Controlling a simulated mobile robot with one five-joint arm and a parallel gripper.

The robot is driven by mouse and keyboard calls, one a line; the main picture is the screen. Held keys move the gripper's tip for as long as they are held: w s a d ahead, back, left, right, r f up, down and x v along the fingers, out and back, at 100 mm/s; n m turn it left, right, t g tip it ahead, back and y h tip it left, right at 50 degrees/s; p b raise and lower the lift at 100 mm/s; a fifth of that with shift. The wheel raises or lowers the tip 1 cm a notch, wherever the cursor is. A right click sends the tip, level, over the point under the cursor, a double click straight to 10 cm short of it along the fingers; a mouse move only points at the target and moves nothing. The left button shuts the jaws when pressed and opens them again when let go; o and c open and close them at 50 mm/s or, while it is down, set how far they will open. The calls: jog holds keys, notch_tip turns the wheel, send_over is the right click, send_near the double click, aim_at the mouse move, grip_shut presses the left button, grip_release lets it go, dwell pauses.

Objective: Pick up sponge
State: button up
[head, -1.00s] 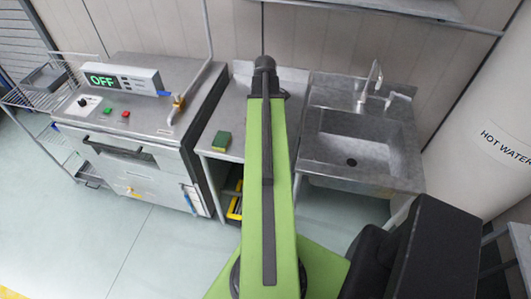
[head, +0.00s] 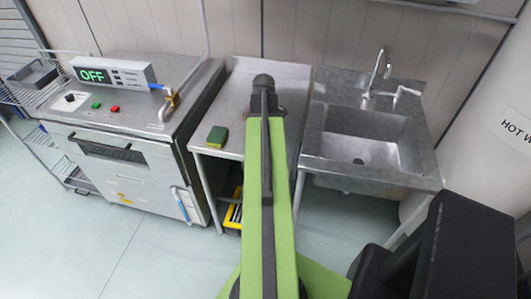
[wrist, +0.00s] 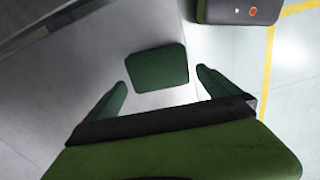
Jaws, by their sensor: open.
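The sponge (head: 217,136) is a small block with a dark green top and a yellowish side. It lies near the front left edge of the metal table (head: 235,100), left of my arm. In the wrist view the sponge (wrist: 158,68) shows as a dark green rounded block on the grey surface. My gripper (wrist: 162,77) is open, with its two green fingers on either side of the sponge's near end in the picture. I cannot tell the height gap between them. My gripper is hidden behind my arm in the head view.
A metal sink (head: 365,140) with a tap stands right of the table. A machine with an OFF display (head: 93,75) stands to the left. A yellow tote (head: 234,216) is under the table. A dark box with a red dot (wrist: 238,10) shows at the wrist view's top.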

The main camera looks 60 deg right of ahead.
notch_tip(320, 180, down, 3)
jog(key=shift+f+b, duration=0.1)
jog(key=shift+b, duration=0.8)
jog(key=shift+r, duration=0.2)
jog(key=c, duration=1.1)
jog(key=shift+r, duration=0.1)
jog(key=shift+c, duration=0.2)
jog(key=shift+r+p, duration=0.55)
jog(key=shift+p, duration=0.25)
notch_tip(320, 180, up, 4)
jog(key=p, duration=0.4)
jog(key=s+d+r+p, duration=0.3)
jog(key=s+r+p, duration=0.2)
jog(key=s, duration=0.6)
jog(key=shift+d+r+p, duration=0.15)
jog(key=shift+r+p, duration=0.2)
jog(key=shift+p, duration=0.05)
